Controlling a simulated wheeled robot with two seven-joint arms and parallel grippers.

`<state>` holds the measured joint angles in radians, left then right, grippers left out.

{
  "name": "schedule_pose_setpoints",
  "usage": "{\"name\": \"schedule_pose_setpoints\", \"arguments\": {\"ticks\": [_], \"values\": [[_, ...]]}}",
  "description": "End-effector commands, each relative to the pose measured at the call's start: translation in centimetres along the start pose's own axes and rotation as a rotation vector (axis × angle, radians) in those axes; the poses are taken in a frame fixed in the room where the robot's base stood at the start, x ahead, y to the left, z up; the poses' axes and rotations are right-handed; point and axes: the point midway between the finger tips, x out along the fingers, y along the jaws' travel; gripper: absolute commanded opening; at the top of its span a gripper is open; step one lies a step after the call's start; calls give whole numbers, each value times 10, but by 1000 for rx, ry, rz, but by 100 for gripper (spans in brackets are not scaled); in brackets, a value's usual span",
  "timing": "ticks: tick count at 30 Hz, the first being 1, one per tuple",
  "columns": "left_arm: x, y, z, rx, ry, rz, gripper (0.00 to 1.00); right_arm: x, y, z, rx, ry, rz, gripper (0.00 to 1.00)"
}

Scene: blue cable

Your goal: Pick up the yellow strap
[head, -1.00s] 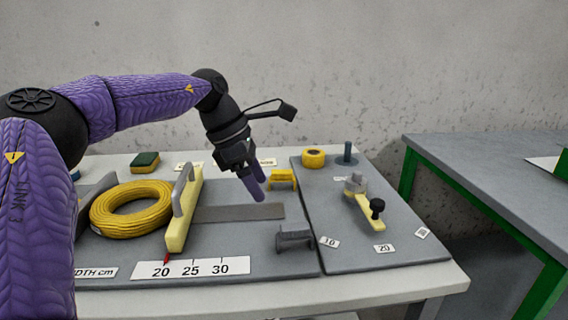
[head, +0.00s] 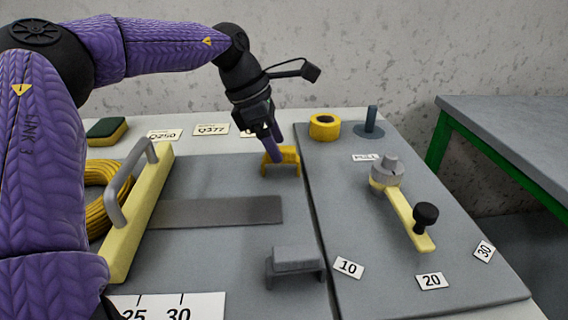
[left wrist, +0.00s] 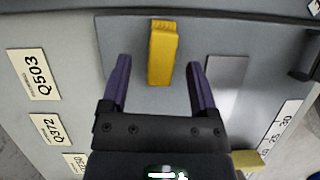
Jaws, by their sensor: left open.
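The yellow strap (head: 281,161) is a small bridge-shaped piece on the grey board, near its back edge. It also shows in the left wrist view (left wrist: 162,54), lying ahead of and between the two finger lines. My left gripper (head: 277,150) is over the strap in the head view, and its fingers hide part of it. In the left wrist view my left gripper (left wrist: 158,75) is open and empty, with a finger on each side of the strap's near end and gaps between. My right gripper is not in view.
A grey bridge-shaped piece (head: 295,264) stands nearer the front. A yellow bar with a grey handle (head: 138,215) and a yellow cable coil (head: 97,205) are at left. A yellow tape roll (head: 324,126), a grey post (head: 371,121) and a pale lever (head: 408,215) are at right.

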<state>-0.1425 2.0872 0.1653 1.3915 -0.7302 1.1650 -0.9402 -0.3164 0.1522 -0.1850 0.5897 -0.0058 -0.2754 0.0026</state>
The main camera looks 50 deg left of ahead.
Motion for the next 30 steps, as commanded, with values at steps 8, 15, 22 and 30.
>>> {"name": "schedule_pose_setpoints", "arguments": {"ticks": [8,15,22,30], "values": [[32,-1,-1,0,0,-1,76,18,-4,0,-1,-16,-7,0],[31,-1,-1,0,0,0,40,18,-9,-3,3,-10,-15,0],[31,-1,-1,0,0,0,0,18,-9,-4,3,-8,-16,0],[27,-1,0,0,0,1,0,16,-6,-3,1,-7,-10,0]]}}
